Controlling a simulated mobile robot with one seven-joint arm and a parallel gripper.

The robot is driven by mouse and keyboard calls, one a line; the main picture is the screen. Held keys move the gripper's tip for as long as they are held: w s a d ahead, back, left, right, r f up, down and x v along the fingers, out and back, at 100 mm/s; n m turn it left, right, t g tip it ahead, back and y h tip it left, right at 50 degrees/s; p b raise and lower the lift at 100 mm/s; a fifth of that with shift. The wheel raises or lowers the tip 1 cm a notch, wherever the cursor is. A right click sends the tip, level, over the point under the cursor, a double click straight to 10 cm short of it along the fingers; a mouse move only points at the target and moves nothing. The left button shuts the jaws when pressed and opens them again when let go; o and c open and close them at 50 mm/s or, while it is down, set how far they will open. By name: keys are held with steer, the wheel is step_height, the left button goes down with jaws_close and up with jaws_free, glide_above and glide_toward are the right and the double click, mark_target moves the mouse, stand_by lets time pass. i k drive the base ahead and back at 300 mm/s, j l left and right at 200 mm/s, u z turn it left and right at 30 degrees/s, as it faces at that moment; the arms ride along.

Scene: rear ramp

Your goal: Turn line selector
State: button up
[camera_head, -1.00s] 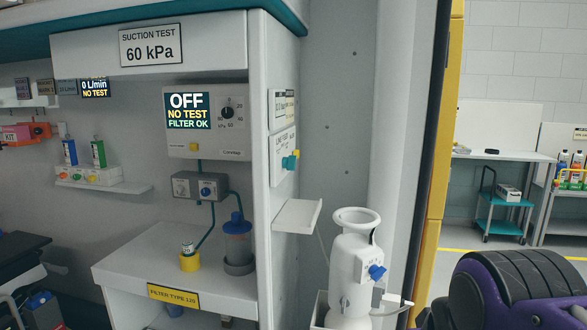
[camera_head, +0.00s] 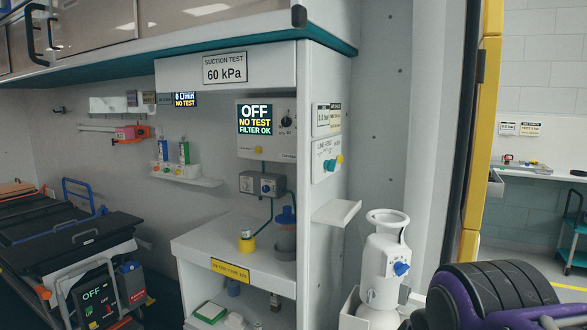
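A white panel (camera_head: 323,158), whose label seems to begin with "LINE", is on the side wall of the suction-test cabinet. I cannot read the knob's setting. My gripper is not in view. A black and purple rounded body (camera_head: 492,293), apparently part of my own arm, fills the bottom right, well apart from the panel.
A small white shelf (camera_head: 336,212) juts out below the panel. A white cylinder with a blue knob (camera_head: 385,262) stands in front of it. A yellow door frame (camera_head: 482,130) is at the right. A stretcher (camera_head: 70,240) stands at the left.

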mark_target(330, 165)
steer(key=i+j, duration=0.2)
steer(key=j, duration=0.15)
steer(key=i+j, duration=0.2)
steer(key=j, duration=0.15)
steer(key=i+j, duration=0.2)
steer(key=j+u, duration=0.05)
steer(key=j, duration=0.05)
